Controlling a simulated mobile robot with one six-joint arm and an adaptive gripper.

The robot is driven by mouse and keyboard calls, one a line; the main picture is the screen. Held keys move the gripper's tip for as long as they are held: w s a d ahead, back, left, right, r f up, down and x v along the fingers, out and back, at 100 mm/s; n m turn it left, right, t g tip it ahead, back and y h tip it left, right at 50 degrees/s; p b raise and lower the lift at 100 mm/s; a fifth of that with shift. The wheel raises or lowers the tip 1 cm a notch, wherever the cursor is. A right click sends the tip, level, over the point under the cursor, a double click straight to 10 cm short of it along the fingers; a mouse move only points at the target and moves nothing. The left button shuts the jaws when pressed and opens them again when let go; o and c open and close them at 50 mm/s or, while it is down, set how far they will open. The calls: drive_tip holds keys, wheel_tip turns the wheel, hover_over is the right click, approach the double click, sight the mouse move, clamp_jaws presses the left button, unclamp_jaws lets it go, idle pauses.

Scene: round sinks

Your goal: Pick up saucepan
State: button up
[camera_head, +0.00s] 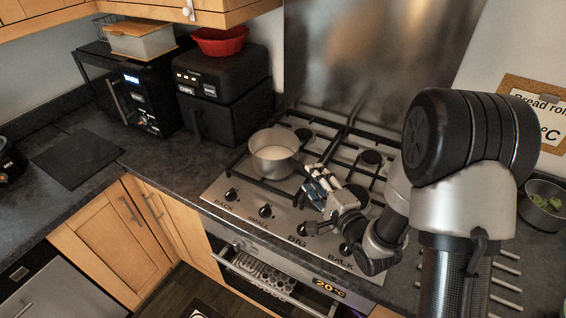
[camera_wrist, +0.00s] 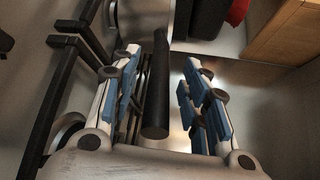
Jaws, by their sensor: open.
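The saucepan (camera_head: 272,155) is a small light metal pan with a pale inside. It stands upright on the left part of the hob (camera_head: 222,192). My gripper (camera_head: 314,180) is just right of the pan, with its fingers pointing at it. In the wrist view a dark handle (camera_wrist: 156,95) lies lengthwise between my two blue-padded fingers, which are apart on either side of it. A gap shows on the right of the handle; contact on the left is hard to tell. In the head view my fingers hide most of the handle.
Black pan supports and burners (camera_head: 371,157) surround the pan. A black air fryer (camera_head: 225,90) with a red bowl (camera_head: 220,40) on top and a microwave (camera_head: 135,90) stand behind left. A bowl (camera_head: 545,206) stands far right.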

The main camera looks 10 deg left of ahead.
drive_tip(key=x, duration=0.2)
drive_tip(key=shift+w+a, duration=0.3)
drive_tip(key=shift+c, duration=0.4)
clamp_jaws()
idle(0.4)
drive_tip(key=shift+w+r, duration=0.1)
